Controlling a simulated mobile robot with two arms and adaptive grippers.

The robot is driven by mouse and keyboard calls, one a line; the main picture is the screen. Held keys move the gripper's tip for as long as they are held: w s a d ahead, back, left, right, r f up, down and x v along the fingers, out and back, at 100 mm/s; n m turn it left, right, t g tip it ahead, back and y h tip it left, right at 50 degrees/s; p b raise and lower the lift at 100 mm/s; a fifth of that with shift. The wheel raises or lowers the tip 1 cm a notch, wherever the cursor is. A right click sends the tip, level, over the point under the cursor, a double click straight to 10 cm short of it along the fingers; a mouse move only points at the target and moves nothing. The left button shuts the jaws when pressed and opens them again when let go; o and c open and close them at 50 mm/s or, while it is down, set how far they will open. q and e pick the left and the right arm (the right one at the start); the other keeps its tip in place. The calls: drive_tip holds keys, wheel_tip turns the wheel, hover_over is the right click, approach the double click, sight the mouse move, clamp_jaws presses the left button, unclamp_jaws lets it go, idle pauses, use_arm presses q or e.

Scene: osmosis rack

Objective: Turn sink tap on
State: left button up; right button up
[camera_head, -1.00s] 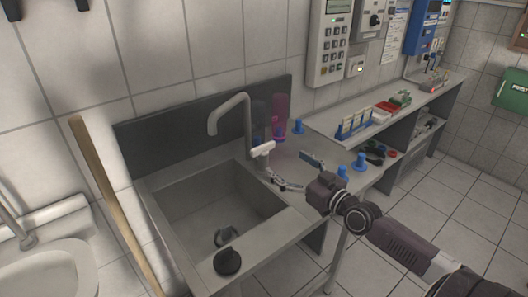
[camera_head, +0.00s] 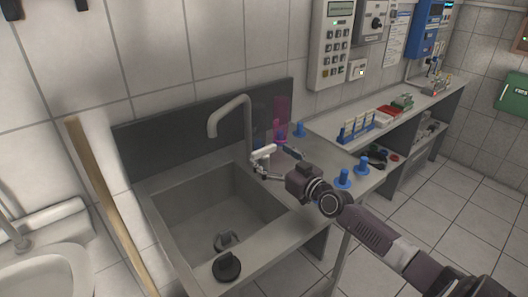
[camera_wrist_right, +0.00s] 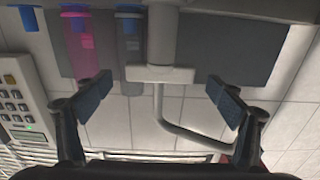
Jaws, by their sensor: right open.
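The sink tap is a grey curved spout (camera_head: 247,118) rising behind the sink, with a white lever handle (camera_head: 263,153) at its base. My right gripper (camera_head: 275,162) is open at the handle, coming in from the right. In the right wrist view, which looks upside down, the white handle (camera_wrist_right: 160,74) lies between the spread fingers of the gripper (camera_wrist_right: 160,95), nearer the far end of the gap. The fingers appear apart from it. The spout (camera_wrist_right: 185,133) also shows there. The left gripper is not in view.
The sink basin (camera_head: 215,212) is empty except for a dark object (camera_head: 225,241); a black plug-like piece (camera_head: 227,266) sits on its front rim. A pink bottle (camera_head: 281,118) stands right of the tap. Blue-topped pieces (camera_head: 343,179) stand on the right counter.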

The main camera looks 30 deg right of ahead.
sight(264, 153)
drive_tip(key=shift+w+a, duration=0.15)
drive_tip(key=shift+w, duration=1.65)
drive_tip(key=shift+c, duration=0.3)
drive_tip(key=c, duration=1.1)
drive_tip(key=shift+r+p, duration=0.15)
drive_tip(key=shift+p, duration=0.2)
drive_tip(key=m+h+p, duration=0.2)
drive_tip(key=h+p, duration=0.1)
drive_tip(key=p, duration=0.4)
drive_tip(key=m+h+p, duration=0.2)
drive_tip(key=h+p, duration=0.1)
drive_tip(key=p, duration=0.4)
drive_tip(key=shift+a+g, duration=0.1)
drive_tip(key=shift+g, duration=0.2)
drive_tip(key=shift+m+g+h+p, duration=0.4)
drive_tip(key=shift+m+h+p, duration=0.3)
drive_tip(key=shift+h+p, duration=0.4)
drive_tip(key=shift+m+g+h+p, duration=0.4)
drive_tip(key=shift+m+h+p, duration=0.15)
drive_tip(key=shift+h, duration=0.35)
